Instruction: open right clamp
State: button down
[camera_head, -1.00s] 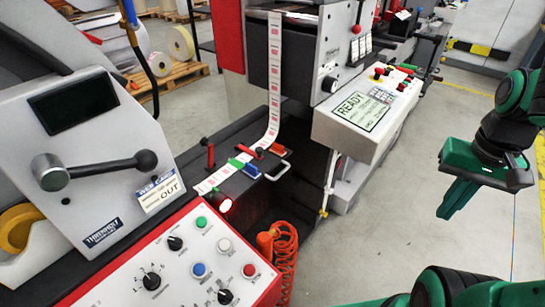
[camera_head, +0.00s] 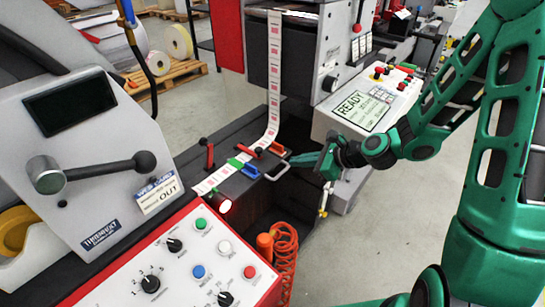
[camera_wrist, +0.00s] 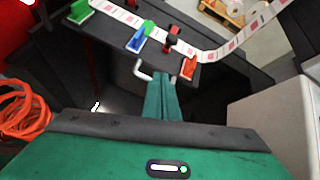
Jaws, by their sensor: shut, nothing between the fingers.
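The splice table carries clamp parts along the printed label strip (camera_head: 273,90). A red lever (camera_head: 208,155) stands at its left. A green piece (camera_head: 237,162) and a blue block (camera_head: 250,171) lie mid-table. At the right end are a red lever (camera_head: 261,153) and an orange-red block (camera_head: 279,149), also seen in the wrist view (camera_wrist: 188,69). I cannot tell exactly which parts form the right clamp. My gripper (camera_head: 297,161) is shut and empty, its green fingers (camera_wrist: 160,90) pointing at the table's right edge, close to the white bar handle (camera_wrist: 143,71). Contact is unclear.
The control panel with READY screen (camera_head: 361,109) is behind my wrist at right. The button panel (camera_head: 195,255) is in front at left. An orange coiled hose (camera_head: 284,250) hangs below the table. Floor is open at lower right.

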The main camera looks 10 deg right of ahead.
jog(key=w+a+m+t, duration=0.1)
jog(key=w+a+m, duration=0.1)
jog(key=m, duration=0.1)
send_near(261, 156)
jog(key=shift+y, duration=0.3)
jog(key=x, duration=0.5)
jog(key=shift+w+d+f, duration=0.1)
jog(key=shift+w+f, duration=0.15)
jog(key=shift+f, duration=0.1)
